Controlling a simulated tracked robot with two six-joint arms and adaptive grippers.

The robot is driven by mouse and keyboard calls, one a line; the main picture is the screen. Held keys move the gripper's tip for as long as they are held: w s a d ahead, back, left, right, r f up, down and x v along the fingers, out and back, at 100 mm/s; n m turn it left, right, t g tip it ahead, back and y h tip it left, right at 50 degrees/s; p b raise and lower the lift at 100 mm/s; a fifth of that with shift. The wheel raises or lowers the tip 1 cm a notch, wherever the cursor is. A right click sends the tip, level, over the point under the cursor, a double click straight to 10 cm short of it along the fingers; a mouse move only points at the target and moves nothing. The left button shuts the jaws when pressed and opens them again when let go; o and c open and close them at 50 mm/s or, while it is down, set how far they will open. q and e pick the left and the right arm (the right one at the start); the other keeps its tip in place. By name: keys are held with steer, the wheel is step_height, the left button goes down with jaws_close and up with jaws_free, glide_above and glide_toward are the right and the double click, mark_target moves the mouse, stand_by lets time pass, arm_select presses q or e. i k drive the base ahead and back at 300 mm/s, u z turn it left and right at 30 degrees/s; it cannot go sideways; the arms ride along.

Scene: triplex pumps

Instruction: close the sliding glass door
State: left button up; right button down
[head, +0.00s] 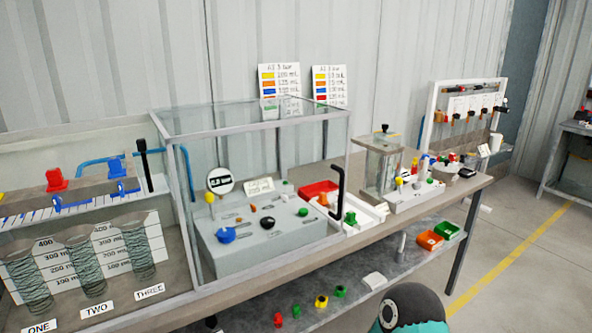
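A glass case (250,127) with a grey metal frame stands on the bench around a grey control panel (265,232). A black upright handle (338,185) shows at the case's right front, and another black upright bar (144,165) shows at its left. The clear panes are hard to make out, so I cannot tell which pane is the sliding door or how far open it is. Neither of my grippers is in view. A rounded dark and teal part at the bottom right looks like part of my arm; its fingers do not show.
Three mesh cylinders (92,262) stand left of the case. A red tray (320,190) and a smaller glass box (382,168) stand on the right. Loose coloured parts lie on the lower shelf (300,300). The floor at right (545,270) is clear.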

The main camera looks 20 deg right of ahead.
mark_target(169, 141)
steer(key=u, duration=0.15)
steer(key=i, duration=1)
steer(key=z, duration=0.6)
